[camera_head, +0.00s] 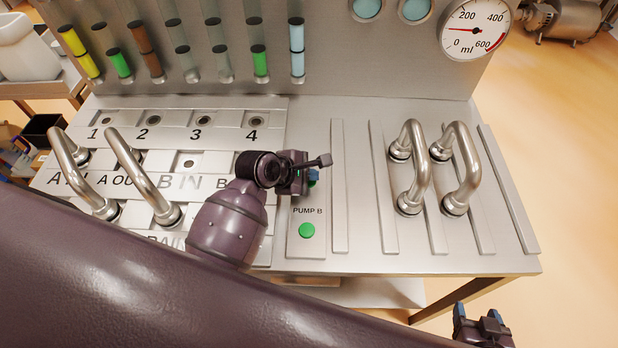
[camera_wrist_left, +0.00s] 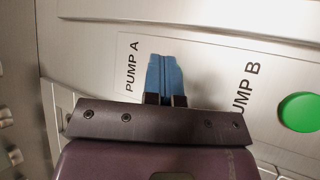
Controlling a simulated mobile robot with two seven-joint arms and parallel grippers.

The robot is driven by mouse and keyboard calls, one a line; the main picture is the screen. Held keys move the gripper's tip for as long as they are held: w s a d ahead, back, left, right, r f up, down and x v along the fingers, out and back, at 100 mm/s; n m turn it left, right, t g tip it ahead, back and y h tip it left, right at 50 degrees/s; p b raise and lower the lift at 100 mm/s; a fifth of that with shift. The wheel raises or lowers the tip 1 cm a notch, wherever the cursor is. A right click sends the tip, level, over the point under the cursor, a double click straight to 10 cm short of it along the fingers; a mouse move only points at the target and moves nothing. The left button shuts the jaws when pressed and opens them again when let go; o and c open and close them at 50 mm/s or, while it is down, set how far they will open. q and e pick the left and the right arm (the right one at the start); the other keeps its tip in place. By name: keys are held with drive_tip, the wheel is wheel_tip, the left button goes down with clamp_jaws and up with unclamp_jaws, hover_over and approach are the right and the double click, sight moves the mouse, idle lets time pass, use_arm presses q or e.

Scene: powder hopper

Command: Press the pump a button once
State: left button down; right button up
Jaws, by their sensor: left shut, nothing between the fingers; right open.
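My left gripper (camera_head: 313,176) is over the upper part of the pump button plate, its blue fingers shut with nothing between them. In the left wrist view the closed fingers (camera_wrist_left: 165,78) point at the plate beside the "PUMP A" label (camera_wrist_left: 131,68). My right gripper (camera_head: 485,325) is open and empty at the lower right.
Metal loop handles (camera_head: 410,168) stand to the right of the button plate, and more (camera_head: 145,178) stand to the left. Coloured tubes (camera_head: 120,64) and a round ml gauge (camera_head: 474,30) are on the back panel. My arm covers the lower left.

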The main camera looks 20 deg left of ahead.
use_arm(q)
drive_tip(key=shift+r, duration=0.75)
drive_tip(key=shift+r, duration=2.5)
